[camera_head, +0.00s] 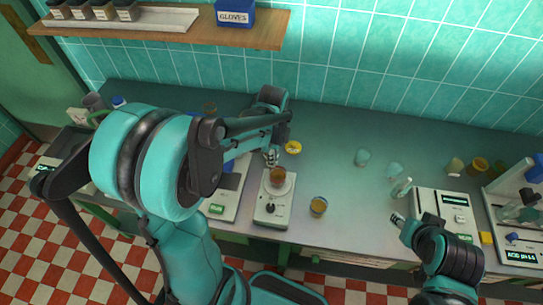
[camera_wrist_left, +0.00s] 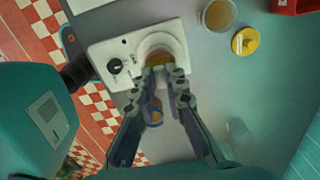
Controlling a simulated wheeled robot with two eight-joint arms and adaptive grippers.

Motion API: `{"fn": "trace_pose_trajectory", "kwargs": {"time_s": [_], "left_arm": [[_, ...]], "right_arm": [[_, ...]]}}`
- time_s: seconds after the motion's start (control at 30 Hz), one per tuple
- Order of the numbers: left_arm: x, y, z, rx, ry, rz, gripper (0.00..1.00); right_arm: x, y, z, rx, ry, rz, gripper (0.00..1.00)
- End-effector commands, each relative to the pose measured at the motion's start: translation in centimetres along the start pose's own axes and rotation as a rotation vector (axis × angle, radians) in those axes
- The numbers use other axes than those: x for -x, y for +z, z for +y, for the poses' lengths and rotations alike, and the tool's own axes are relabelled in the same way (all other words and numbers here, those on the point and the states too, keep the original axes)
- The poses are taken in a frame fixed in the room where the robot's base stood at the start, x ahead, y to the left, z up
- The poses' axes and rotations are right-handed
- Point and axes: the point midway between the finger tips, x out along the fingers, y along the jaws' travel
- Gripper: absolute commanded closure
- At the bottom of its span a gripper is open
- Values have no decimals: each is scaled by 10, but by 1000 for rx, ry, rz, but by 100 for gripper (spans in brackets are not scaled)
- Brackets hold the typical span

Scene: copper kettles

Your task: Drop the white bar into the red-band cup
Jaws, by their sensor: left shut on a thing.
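My left gripper (camera_head: 272,158) is over the far side of the stirrer, close above the cup of amber liquid (camera_head: 278,177) on its round plate. In the left wrist view its fingertips (camera_wrist_left: 166,78) are close together over that cup and the white plate. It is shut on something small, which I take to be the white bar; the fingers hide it. Another amber cup (camera_head: 318,206) stands right of the stirrer. My right gripper (camera_head: 397,218) is near the white instrument; its jaws are too small to read.
The white stirrer (camera_head: 272,215) stands at the bench's front edge. The bench's middle is mostly clear. A shelf (camera_head: 240,38) hangs on the wall.

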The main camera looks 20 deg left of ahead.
Motion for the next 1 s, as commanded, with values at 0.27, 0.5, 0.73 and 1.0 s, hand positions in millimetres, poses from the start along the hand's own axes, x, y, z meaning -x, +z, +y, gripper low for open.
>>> {"fn": "trace_pose_trajectory", "kwargs": {"time_s": [0.27,0.5,0.73,1.0], "left_arm": [[-38,0,0,0,0,0,99],[-44,0,0,0,0,0,99],[-43,0,0,0,0,0,64],[-43,0,0,0,0,0,64]], "right_arm": [[-24,17,0,0,0,0,60],[-27,20,0,0,0,0,60],[-27,19,0,0,0,0,60],[-27,19,0,0,0,0,60]]}}
